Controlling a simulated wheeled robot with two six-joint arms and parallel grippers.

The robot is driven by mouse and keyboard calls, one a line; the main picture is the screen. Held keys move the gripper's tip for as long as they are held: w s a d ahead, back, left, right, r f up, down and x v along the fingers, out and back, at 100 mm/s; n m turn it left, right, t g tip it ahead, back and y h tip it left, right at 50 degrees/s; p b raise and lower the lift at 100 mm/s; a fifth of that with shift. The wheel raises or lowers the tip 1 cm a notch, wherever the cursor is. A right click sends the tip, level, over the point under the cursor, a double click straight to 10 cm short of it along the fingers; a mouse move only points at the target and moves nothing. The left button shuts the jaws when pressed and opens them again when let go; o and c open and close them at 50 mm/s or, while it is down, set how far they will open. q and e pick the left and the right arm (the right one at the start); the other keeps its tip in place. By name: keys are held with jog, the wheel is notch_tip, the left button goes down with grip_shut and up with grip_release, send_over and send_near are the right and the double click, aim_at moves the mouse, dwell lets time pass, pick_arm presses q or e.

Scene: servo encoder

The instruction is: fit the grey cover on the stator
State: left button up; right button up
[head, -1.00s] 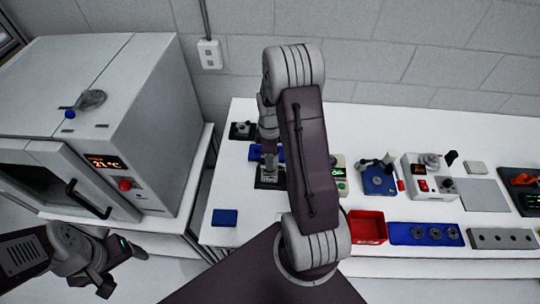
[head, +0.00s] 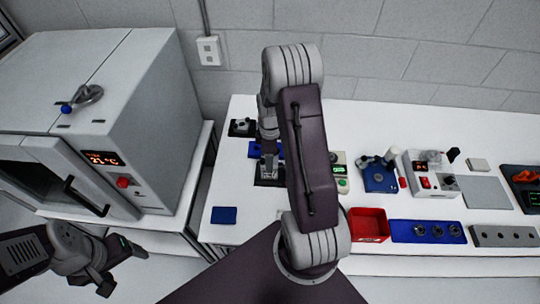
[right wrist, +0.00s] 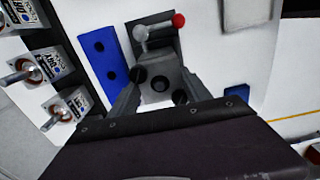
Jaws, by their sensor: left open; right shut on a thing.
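My right gripper (right wrist: 155,95) is shut on a grey piece with dark round holes (right wrist: 162,70), which looks like the grey cover. In the head view my right gripper (head: 269,166) is low over a black fixture (head: 268,182), partly hidden by my own arm. In the right wrist view the fixture shows a lever clamp with a red tip (right wrist: 178,20) just beyond the grey piece. I cannot make out the stator, nor whether the cover touches anything below it. My left gripper (head: 122,268) is open and empty at the lower left, away from the table.
A blue block with holes (right wrist: 103,62) lies left of the fixture, with several motor-like parts (right wrist: 22,68) farther left. A red bin (head: 368,226) and a blue tray with round parts (head: 428,232) stand right of my arm. An oven (head: 150,130) is on the left.

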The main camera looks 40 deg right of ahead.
jog(key=shift+f+b, duration=0.3)
jog(key=shift+f, duration=0.3)
jog(key=o, duration=1.6)
jog(key=shift+o, duration=0.2)
jog(key=shift+o, duration=1.4)
jog(key=shift+r, duration=0.1)
notch_tip(320, 180, up, 9)
jog(key=p, duration=0.7)
jog(key=shift+p, duration=0.4)
